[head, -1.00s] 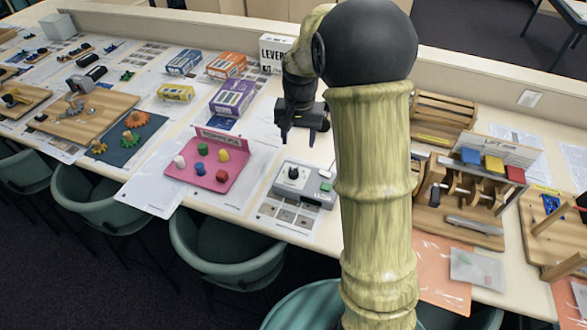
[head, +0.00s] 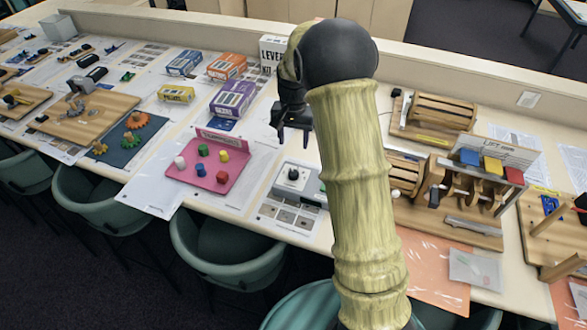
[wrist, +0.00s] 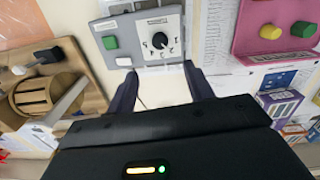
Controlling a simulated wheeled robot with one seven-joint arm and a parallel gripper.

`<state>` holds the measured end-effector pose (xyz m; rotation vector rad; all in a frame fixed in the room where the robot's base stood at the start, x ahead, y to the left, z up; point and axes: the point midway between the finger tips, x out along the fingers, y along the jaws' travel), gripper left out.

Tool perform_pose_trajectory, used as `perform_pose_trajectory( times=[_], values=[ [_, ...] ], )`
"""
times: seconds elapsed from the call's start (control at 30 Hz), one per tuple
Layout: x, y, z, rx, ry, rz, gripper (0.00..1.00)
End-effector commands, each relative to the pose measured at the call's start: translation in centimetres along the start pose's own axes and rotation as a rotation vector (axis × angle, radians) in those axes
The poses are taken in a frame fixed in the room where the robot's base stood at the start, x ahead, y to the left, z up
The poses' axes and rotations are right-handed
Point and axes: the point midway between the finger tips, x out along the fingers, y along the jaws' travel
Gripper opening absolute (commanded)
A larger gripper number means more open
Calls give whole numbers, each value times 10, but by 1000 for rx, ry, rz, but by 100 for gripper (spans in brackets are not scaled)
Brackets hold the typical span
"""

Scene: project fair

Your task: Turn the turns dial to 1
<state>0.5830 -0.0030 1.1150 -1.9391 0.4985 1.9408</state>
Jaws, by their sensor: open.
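The turns dial (wrist: 159,40) is a black knob on a white marked plate, set in a grey box (wrist: 174,52). In the head view the dial (head: 293,174) sits on the box on the table, left of my arm, which hides part of the box. My gripper (wrist: 162,80) is open and empty, with its two dark fingers apart just short of the box in the wrist view. In the head view my gripper (head: 291,138) hangs above and behind the box, not touching the dial. The number at the dial's pointer is too small to read.
A pink tray with coloured pegs (head: 184,173) lies left of the box. Several small cartons (head: 233,98) stand behind it. A wooden crank machine (head: 462,190) stands to the right. A green button (wrist: 110,42) is beside the dial.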

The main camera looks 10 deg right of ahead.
Motion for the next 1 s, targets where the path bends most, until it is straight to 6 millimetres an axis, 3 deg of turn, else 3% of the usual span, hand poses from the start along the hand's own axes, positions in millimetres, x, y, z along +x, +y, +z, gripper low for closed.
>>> perform_pose_trajectory(
  times=[0.6,0.8,1.0],
  values=[
    [108,1,1,1,-4,2,52],
    [130,0,0,0,-2,1,52],
    [136,0,0,0,1,-1,52]
  ],
)
